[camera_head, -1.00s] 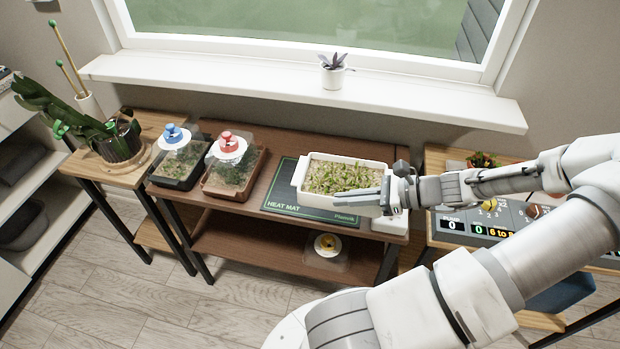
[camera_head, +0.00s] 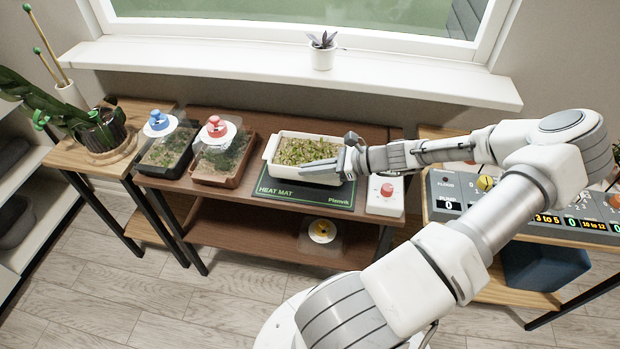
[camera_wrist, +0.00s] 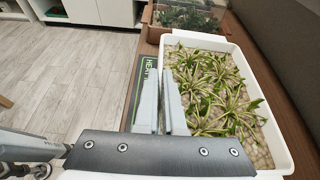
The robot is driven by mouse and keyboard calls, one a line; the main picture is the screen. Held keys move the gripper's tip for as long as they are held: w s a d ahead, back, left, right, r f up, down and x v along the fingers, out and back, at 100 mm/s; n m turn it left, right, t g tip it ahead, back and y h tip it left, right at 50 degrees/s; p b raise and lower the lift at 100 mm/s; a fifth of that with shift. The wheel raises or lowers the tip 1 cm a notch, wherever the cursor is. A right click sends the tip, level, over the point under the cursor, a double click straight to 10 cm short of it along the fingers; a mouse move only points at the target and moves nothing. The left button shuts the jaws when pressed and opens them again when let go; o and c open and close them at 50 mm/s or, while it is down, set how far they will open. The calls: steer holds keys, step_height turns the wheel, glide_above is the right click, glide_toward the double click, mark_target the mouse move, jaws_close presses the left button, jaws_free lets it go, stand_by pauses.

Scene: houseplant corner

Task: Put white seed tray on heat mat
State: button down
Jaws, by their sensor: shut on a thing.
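The white seed tray (camera_head: 268,150), full of green seedlings, is over the heat mat (camera_head: 310,197) on the middle table. My gripper (camera_head: 306,168) is shut on the tray's near long wall, with its fingers pointing left along it. In the wrist view the fingers (camera_wrist: 161,76) are close together at the left wall of the tray (camera_wrist: 205,40), and part of the green-edged mat (camera_wrist: 147,66) shows beside them. The tray looks level and low over the mat. I cannot tell whether it touches. It hides the back of the mat.
Two covered trays, one with a blue knob (camera_head: 158,121) and one with a red knob (camera_head: 217,127), stand left of the mat. A white box with a red knob (camera_head: 386,190) stands close on the right. A control panel (camera_head: 530,205) is farther right.

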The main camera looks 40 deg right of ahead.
mark_target(297, 179)
step_height(297, 179, down, 3)
steer(key=shift+f+b, duration=0.2)
steer(key=shift+b, duration=0.15)
steer(key=c, duration=1)
jaws_free()
steer(key=p+v, duration=0.1)
steer(key=v, duration=1.1)
steer(key=shift+s+p, duration=0.1)
steer(key=shift+p, duration=0.2)
